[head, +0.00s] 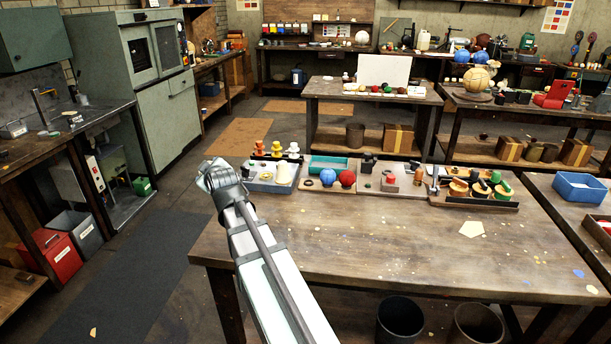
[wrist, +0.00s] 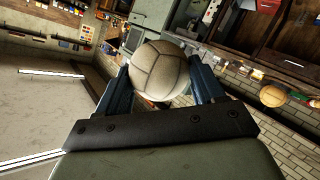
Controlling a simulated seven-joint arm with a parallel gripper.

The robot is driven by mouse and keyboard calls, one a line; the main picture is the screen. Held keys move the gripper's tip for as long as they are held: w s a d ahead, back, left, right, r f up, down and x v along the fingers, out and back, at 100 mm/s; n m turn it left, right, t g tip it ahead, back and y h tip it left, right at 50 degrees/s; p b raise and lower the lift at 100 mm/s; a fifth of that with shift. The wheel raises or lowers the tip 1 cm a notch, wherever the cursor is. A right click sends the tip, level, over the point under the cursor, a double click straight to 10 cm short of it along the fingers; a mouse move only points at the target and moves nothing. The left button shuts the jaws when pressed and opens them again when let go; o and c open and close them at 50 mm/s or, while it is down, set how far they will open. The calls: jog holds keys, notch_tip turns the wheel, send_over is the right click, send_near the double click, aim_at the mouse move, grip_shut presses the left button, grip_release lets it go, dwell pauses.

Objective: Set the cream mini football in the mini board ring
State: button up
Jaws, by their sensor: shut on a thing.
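My gripper (wrist: 158,72) is shut on the cream mini football (wrist: 158,66), a pale panelled ball with dark seams. The ball sits between the two blue fingers in the wrist view. In the head view my arm's end (head: 222,178) is raised near the front table's left end, and the ball cannot be made out there. A small board on that table carries a blue ball (head: 328,177) and a red ball (head: 347,177). A small dark ring (head: 308,183) seems to lie at its left, apart from my gripper; which ring is the mini board ring is hard to tell.
The front table (head: 400,240) has a wide bare area before its back row of trays and boards. A tray with pegs and a cream cone (head: 283,172) stands left of the balls. A blue bin (head: 580,186) is at the right. Larger pale balls stand on benches behind.

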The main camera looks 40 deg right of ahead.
jog(key=s+d+f+m+g+h, duration=0.1)
jog(key=s+d+f+m+h, duration=0.15)
jog(key=d, duration=1.45)
jog(key=s+d+f+m+g+h, duration=0.1)
jog(key=d+f+m+h, duration=0.15)
jog(key=d, duration=1.35)
jog(key=w+d+n+t+y, duration=0.1)
jog(key=w+d, duration=0.3)
jog(key=shift+w+d+n, duration=0.2)
jog(key=shift+w+n, duration=0.1)
jog(key=shift+w, duration=0.05)
jog(key=shift+f, duration=4.7)
jog(key=shift+f, duration=0.25)
jog(key=o, duration=1.1)
